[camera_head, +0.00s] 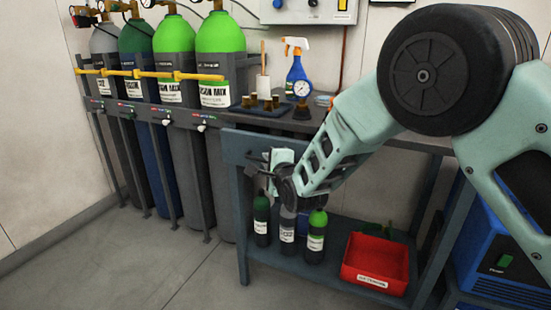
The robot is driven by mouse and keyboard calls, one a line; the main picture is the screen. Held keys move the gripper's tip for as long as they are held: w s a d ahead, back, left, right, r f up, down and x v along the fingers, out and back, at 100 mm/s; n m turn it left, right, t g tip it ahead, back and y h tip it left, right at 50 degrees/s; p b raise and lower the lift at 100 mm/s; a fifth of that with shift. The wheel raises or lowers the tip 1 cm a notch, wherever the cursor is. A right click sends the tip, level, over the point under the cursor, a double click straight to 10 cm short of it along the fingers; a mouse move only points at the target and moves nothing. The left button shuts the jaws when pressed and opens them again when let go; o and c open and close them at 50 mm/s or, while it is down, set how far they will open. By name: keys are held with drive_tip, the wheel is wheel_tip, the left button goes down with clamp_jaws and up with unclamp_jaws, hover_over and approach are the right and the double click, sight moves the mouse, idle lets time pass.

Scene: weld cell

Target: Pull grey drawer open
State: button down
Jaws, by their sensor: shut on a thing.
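The grey drawer (237,149) is the blue-grey front under the left part of the workbench top. My arm comes in from the right, and my gripper (261,167) is at the drawer front, shut on its handle. The handle itself is mostly hidden by the gripper. My wrist also covers the right part of the drawer front. I cannot tell from this view whether the drawer stands out from the bench.
On the workbench (345,133) stand a blue spray bottle (297,75), a gauge and small brass parts. Small cylinders (287,230) and a red bin (375,262) sit on the lower shelf. Tall gas cylinders (215,90) stand in a rack at left. The floor in front is clear.

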drive_tip(key=s+a+b, duration=0.1)
drive_tip(key=s+a, duration=0.2)
drive_tip(key=s, duration=0.6)
drive_tip(key=s+a+b, duration=0.2)
drive_tip(key=s+a, duration=0.2)
drive_tip(key=s, duration=0.6)
drive_tip(key=shift+s, duration=0.1)
drive_tip(key=c, duration=1.8)
unclamp_jaws()
drive_tip(key=shift+o, duration=0.2)
drive_tip(key=p+v, duration=0.1)
drive_tip(key=v, duration=1.6)
drive_tip(key=shift+s, duration=0.2)
drive_tip(key=shift+r, duration=0.1)
